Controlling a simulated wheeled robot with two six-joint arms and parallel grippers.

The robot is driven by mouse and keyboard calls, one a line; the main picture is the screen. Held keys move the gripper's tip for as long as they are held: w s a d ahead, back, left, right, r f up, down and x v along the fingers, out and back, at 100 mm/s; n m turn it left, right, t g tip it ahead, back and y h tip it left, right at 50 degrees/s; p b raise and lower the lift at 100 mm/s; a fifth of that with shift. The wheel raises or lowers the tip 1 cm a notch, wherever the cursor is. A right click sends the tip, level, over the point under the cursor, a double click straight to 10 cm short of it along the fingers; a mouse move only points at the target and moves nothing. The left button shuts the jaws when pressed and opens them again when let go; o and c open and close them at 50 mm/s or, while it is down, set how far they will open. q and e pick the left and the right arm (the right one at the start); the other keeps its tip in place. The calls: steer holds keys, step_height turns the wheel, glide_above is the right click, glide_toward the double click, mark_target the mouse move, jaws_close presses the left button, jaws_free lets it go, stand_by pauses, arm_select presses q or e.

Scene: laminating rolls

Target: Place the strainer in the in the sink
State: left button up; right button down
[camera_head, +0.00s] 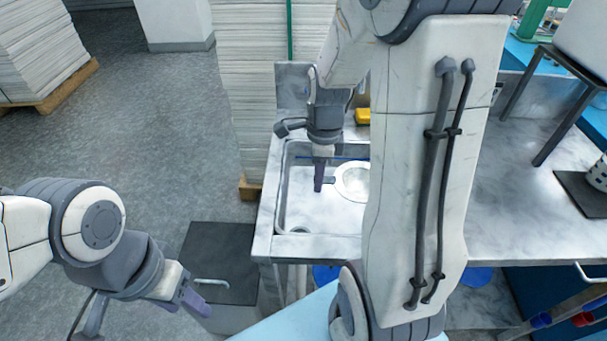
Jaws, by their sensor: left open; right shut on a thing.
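The strainer (346,189), a pale round ring with a light centre, shows over the sink basin, just right of my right gripper's fingers. Its right side is hidden behind my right arm. My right gripper (319,182) points down over the basin and is shut on the strainer; the exact grip point is hard to see. Whether the strainer touches the basin floor cannot be told. The metal sink (281,196) has a round drain at its near left, and its right part is hidden by my arm. My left gripper (190,302) is open and empty, low at the left.
A yellow object (362,116) sits on the ledge behind the sink. A tall paper stack (245,90) stands at the back left. A dark bin lid (218,262) lies left of the sink. The metal counter (510,215) is largely clear at the right.

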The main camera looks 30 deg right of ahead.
steer(key=w+f, duration=0.1)
steer(key=f, duration=0.1)
steer(key=w+d+f, duration=0.1)
steer(key=f, duration=0.2)
steer(key=w+d+f, duration=0.1)
steer(key=w+f, duration=0.1)
steer(key=shift+d+f, duration=0.15)
steer(key=shift+d, duration=0.1)
steer(key=shift+w+f, duration=0.1)
steer(key=shift+f, duration=2.2)
steer(key=shift+f+b, duration=0.2)
steer(key=shift+b, duration=0.15)
steer(key=c, duration=0.7)
jaws_free()
